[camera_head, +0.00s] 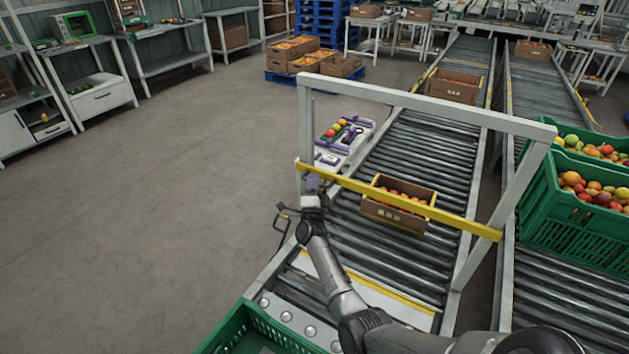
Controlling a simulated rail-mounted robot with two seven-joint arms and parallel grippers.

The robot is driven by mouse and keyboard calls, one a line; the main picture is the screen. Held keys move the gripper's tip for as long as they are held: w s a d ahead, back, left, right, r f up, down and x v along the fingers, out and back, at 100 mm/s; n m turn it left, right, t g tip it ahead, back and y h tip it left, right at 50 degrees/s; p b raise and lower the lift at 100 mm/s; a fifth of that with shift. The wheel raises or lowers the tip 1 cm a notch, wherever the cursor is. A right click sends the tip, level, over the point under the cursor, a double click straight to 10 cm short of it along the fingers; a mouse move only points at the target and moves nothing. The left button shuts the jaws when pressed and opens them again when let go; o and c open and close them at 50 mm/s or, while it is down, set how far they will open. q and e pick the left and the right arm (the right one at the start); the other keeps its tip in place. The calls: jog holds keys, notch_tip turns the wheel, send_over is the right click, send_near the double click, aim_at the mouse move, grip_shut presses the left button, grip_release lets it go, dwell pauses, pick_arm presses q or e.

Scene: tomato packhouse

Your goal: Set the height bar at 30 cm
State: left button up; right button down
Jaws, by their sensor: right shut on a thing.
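The height bar (447,217) is a yellow beam across a white gate frame (432,103) that straddles the roller conveyor. The bar slopes down to the right in the picture, and I cannot read any height scale. My right gripper (313,184) is at the bar's left end, by the left post. It is shut on the bar there; the exact grip is small and partly hidden by the gripper. A brown carton (392,213) of tomatoes sits on the rollers at the bar, which crosses in front of part of it. My left gripper is not in view.
Green crates of tomatoes (572,230) stand on the right-hand conveyor. A tray with purple-handled tools (335,144) lies beyond the left post. An empty-looking green crate (238,328) is at the bottom. The floor at left (150,230) is clear.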

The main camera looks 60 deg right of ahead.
jog(key=shift+f, duration=0.55)
jog(key=c, duration=1.5)
grip_release()
jog(key=shift+o, duration=0.2)
jog(key=shift+a, duration=0.1)
jog(key=p+v, duration=0.2)
jog(key=v, duration=1.1)
jog(key=shift+a, duration=0.3)
jog(key=shift+s+f, duration=0.1)
jog(key=shift+s, duration=0.05)
